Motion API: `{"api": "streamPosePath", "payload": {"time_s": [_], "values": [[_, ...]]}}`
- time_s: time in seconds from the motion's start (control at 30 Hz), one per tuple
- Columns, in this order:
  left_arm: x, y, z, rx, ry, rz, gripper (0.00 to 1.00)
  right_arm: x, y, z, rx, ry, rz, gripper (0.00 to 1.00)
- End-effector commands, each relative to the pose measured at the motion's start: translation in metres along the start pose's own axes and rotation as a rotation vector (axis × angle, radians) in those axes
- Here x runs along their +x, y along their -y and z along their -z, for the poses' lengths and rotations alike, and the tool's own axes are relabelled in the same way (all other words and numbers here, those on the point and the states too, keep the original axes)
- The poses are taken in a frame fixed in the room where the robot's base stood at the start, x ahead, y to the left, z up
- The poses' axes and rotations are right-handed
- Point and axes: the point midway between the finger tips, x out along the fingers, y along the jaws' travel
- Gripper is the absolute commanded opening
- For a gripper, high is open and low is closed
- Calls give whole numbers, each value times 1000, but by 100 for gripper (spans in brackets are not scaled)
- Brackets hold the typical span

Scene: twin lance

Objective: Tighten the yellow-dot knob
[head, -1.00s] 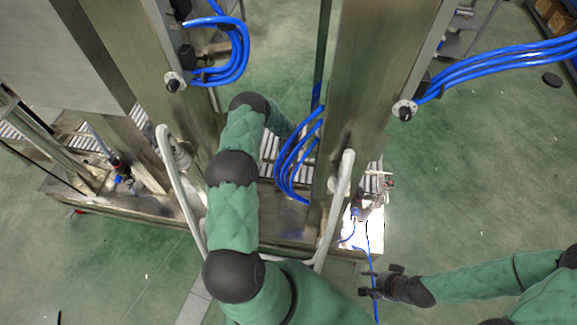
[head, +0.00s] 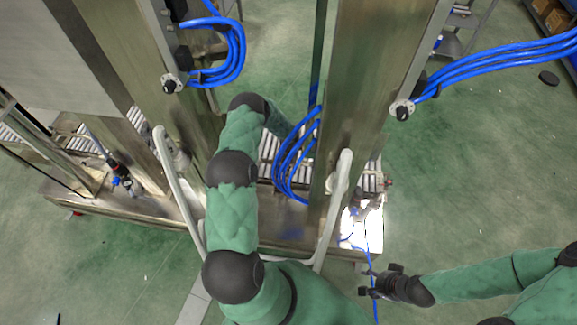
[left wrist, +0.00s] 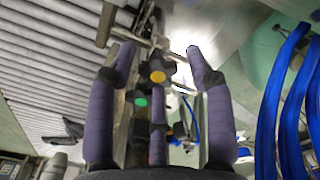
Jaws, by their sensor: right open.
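The yellow-dot knob (left wrist: 157,76) is a dark lobed knob with a yellow centre, in the middle of the left wrist view. In the head view my left arm reaches behind the metal column, which hides the left gripper and the knobs. My right gripper (head: 378,284) is open and empty at the lower right.
Metal columns (head: 362,90) of the machine stand around my left arm. Blue hoses (head: 292,160) loop beside it, and also show at the right of the left wrist view (left wrist: 290,100). A roller conveyor (left wrist: 50,70) lies at the left there. Green floor is open at right.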

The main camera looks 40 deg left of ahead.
Motion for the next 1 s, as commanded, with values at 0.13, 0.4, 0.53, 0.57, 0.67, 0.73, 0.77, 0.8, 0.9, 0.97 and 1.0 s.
{"api": "streamPosePath", "payload": {"time_s": [0.13, 0.4, 0.53, 0.57, 0.67, 0.73, 0.77, 0.8, 0.9, 0.97, 1.0], "values": [[-7, -12, -6, -3, 16, -17, 59, 0, 0, 0, 0, 0, 0, 59], [-7, -13, -4, -4, 14, -17, 59, 0, 0, 0, 0, 0, 0, 59], [-7, -13, -4, -4, 13, -17, 59, 0, 0, 0, 0, 0, 0, 59], [-6, -10, -4, -2, 11, -14, 59, 0, 0, 0, 0, 0, 0, 59], [-7, -10, -3, -3, 11, -14, 59, -1, 0, 0, 0, 0, 0, 59], [-9, -10, -3, -3, 10, -14, 59, -3, 1, 0, 0, 0, 0, 59], [-10, -10, -3, -3, 10, -14, 59, -4, 1, 0, 0, 0, 0, 59], [-12, -10, -3, -3, 10, -13, 59, -5, 2, 0, 0, 0, 0, 59], [-19, -10, -3, -3, 10, -13, 59, -10, 4, 0, 0, 0, 0, 59], [-23, -9, -3, -3, 10, -13, 59, -13, 4, 0, 0, 0, 0, 59], [-25, -9, -3, -4, 9, -12, 59, -14, 5, -1, 0, 0, 0, 59]]}}
